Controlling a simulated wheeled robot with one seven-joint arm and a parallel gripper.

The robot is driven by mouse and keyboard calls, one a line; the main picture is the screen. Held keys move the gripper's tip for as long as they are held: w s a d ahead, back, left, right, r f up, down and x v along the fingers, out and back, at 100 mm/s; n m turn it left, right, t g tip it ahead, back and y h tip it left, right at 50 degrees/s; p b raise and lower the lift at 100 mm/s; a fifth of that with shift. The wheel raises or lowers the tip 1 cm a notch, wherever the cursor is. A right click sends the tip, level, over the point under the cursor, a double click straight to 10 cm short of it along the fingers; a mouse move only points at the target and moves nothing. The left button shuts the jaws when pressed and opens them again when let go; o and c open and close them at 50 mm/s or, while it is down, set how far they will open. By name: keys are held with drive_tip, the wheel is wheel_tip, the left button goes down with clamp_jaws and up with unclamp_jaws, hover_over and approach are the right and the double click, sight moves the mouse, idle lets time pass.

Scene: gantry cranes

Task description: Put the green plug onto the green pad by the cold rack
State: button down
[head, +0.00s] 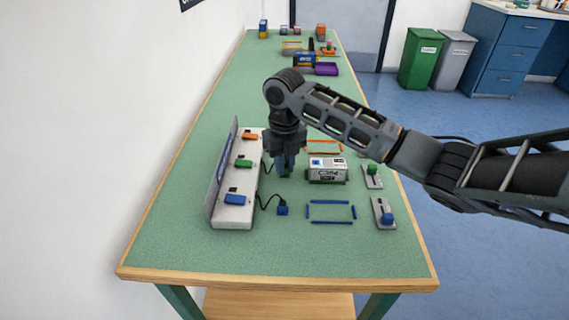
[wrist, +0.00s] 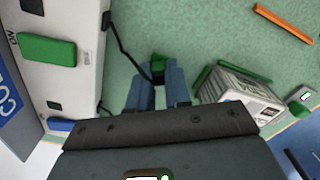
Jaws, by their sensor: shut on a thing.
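The cold rack (head: 232,214) is a long pale block with a grey back panel at the left of the table. My gripper (head: 286,170) points down, right of the green pad. In the wrist view its blue fingers (wrist: 156,84) are shut on the green plug (wrist: 158,63), whose black cord runs back to the rack. The fingers mostly hide the plug in the head view.
A grey-white box (head: 327,170) stands close right of my gripper. A blue plug (head: 282,209) lies nearer, by a blue outline (head: 331,222). Lever switches (head: 373,176) line the right edge. The front of the table is clear.

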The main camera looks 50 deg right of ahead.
drive_tip(key=c, duration=1)
unclamp_jaws()
drive_tip(key=shift+o, duration=0.4)
drive_tip(key=o, duration=0.4)
drive_tip(key=shift+r, duration=0.15)
drive_tip(key=shift+r+p, duration=2.65)
drive_tip(key=shift+r, duration=0.75)
